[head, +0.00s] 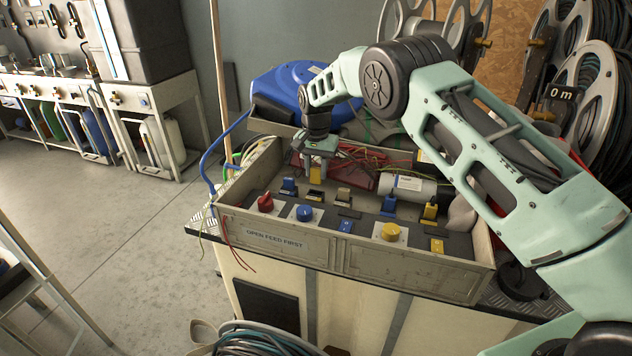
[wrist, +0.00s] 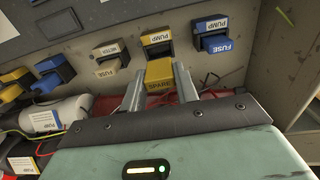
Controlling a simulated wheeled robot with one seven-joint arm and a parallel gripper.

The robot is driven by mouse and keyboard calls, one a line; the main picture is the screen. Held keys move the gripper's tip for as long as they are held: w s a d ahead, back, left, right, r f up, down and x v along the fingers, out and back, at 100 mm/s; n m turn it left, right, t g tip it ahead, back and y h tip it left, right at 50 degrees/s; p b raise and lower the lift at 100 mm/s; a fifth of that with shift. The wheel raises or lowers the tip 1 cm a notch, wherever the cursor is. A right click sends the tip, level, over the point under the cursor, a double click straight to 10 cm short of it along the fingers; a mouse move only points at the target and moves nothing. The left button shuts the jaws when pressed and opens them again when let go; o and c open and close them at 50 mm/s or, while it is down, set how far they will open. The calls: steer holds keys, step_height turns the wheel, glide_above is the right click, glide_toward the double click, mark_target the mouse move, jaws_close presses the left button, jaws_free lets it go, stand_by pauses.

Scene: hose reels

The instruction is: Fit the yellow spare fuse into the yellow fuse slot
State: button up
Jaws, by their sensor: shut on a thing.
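My gripper (head: 315,160) is shut on the yellow spare fuse (head: 316,175), labelled SPARE. The fuse also shows between the two fingertips in the wrist view (wrist: 160,72). In the head view, the fuse hangs just above and behind this slot (head: 315,195). The exact gap cannot be told.
The open box (head: 300,255) has raised walls. A red knob (head: 265,202), blue knob (head: 304,213), wires and a white cylinder (head: 414,189) stand nearby.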

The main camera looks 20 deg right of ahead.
mark_target(316, 183)
steer(key=shift+f, duration=1.95)
steer(key=o, duration=1)
